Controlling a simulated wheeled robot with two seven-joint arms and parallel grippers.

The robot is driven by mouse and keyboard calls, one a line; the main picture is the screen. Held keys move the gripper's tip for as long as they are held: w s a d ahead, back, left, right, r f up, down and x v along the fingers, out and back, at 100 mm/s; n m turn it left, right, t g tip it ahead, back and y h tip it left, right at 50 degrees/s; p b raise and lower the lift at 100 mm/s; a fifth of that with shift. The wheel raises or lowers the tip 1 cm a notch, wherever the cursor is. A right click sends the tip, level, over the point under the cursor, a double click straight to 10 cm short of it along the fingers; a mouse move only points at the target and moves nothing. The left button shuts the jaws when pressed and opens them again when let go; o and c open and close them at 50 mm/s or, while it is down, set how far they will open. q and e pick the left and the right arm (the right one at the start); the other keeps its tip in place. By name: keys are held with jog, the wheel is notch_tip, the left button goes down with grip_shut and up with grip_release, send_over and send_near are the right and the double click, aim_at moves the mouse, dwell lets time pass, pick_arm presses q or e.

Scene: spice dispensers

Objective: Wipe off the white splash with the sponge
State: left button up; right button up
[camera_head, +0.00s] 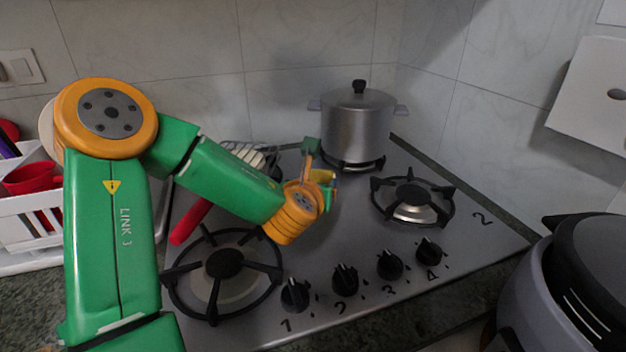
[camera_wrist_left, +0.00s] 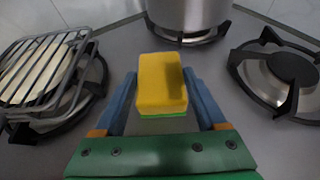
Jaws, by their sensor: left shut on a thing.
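My left gripper (camera_head: 326,188) is over the middle of the steel stove top, short of the pot. In the left wrist view the left gripper (camera_wrist_left: 161,90) is shut on a yellow sponge (camera_wrist_left: 162,80) with a green underside, held between the two blue fingers. In the head view only a small yellow part of the sponge (camera_head: 322,175) shows beside the gripper. Whether the sponge touches the stove is unclear. I cannot make out a white splash in either view; the arm, gripper and sponge hide part of the stove top. My right gripper is not in view.
A lidded steel pot (camera_head: 358,127) stands on the back burner. A red-handled pan or grill (camera_head: 190,221) is on the back left burner. The front left burner (camera_head: 223,265), right burner (camera_head: 411,202) and knobs (camera_head: 345,280) are bare. A dark-lidded cooker (camera_head: 575,285) stands at right.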

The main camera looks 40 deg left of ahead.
aim_at(311, 174)
pick_arm(q)
jog(key=shift+s+d+f+b, duration=0.15)
jog(key=shift+s+d+b, duration=0.15)
jog(key=shift+d, duration=0.35)
jog(key=shift+s+d+f+b, duration=0.1)
jog(key=shift+s+d+b, duration=0.1)
jog(key=shift+s+d, duration=0.3)
jog(key=shift+d+r, duration=0.2)
jog(key=shift+d, duration=0.2)
jog(key=shift+w+a+r+p, duration=0.1)
jog(key=shift+w+a, duration=0.15)
jog(key=shift+a, duration=0.2)
jog(key=shift+w+a+f+p, duration=0.1)
jog(key=shift+w+a, duration=0.1)
jog(key=shift+a, duration=0.3)
jog(key=shift+w+a+r+p, duration=0.1)
jog(key=shift+w+a, duration=0.15)
jog(key=shift+a, duration=0.2)
jog(key=shift+w+a, duration=0.45)
jog(key=shift+a, duration=0.45)
jog(key=shift+w+a, duration=0.45)
jog(key=shift+a, duration=0.4)
notch_tip(311, 174, up, 9)
jog(key=p, duration=0.9)
jog(key=shift+f, duration=0.2)
